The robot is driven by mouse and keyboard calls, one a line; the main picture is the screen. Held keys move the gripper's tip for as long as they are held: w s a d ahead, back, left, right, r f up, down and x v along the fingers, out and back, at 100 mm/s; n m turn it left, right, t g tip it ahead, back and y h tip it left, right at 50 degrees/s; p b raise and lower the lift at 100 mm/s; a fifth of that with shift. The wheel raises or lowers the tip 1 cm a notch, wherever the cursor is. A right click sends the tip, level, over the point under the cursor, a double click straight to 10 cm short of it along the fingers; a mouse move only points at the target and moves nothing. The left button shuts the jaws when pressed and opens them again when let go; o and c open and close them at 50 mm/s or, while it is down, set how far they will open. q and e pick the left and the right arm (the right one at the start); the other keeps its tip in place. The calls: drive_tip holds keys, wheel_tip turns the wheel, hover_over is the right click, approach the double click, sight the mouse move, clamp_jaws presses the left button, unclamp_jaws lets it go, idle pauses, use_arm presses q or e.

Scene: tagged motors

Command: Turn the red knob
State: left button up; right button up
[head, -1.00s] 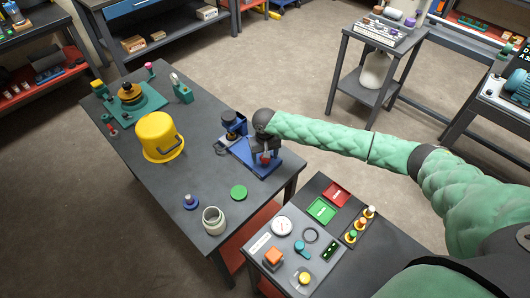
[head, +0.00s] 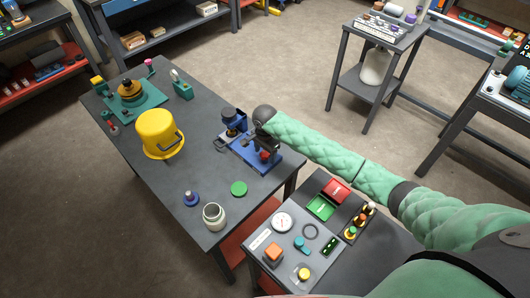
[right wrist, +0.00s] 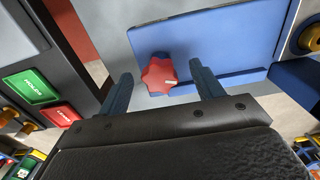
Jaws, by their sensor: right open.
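The red knob (right wrist: 159,76) is a lobed knob with a small white mark, on the front of a blue device (right wrist: 210,45). In the right wrist view it lies between and just beyond the two fingertips of my right gripper (right wrist: 163,82), which is open and not visibly touching it. In the head view the red knob (head: 264,156) shows just below my right gripper (head: 262,140), at the blue device (head: 262,160) near the table's right edge. My left gripper is not in view.
A panel (head: 290,250) with buttons and a gauge stands at the near right. The table's middle is fairly clear.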

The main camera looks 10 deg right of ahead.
sight(265, 153)
drive_tip(key=c, duration=1)
drive_tip(key=n, duration=0.3)
drive_tip(key=shift+n, duration=0.3)
drive_tip(key=o, duration=1)
drive_tip(key=shift+r, duration=4)
